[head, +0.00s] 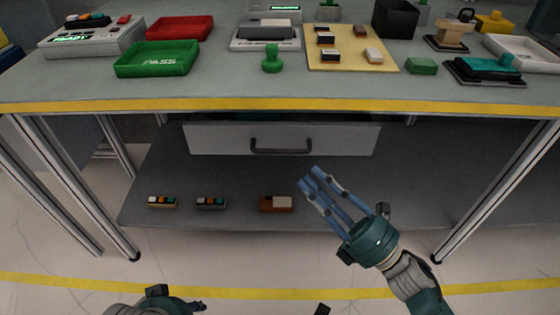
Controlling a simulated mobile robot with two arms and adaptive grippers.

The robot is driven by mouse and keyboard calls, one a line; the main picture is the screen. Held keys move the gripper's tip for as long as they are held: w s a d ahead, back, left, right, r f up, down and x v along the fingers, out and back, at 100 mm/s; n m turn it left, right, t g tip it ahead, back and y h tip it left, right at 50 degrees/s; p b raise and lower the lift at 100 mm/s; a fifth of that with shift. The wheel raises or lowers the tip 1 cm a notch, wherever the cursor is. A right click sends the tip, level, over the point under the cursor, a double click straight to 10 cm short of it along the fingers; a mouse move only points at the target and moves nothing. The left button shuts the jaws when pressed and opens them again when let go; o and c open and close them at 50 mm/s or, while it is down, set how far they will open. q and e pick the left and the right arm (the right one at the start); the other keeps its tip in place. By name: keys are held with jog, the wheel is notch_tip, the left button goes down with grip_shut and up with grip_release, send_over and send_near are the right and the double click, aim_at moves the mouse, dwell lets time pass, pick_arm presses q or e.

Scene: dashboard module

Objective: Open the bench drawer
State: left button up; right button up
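The bench drawer (220,139) is a light grey front under the tabletop.
The bench top (200,92) carries a green PASS tray (157,59), a red tray (180,28), a green stamp (272,59) and a tan board (352,62). Several small modules (211,203) lie on the lower shelf (240,218). Metal legs (70,190) stand at both sides.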

aim_at(284, 153)
jog(key=x, duration=0.9)
jog(key=shift+w+a+r, duration=0.1)
jog(key=shift+w+a, duration=0.1)
jog(key=shift+w, duration=0.15)
grip_shut()
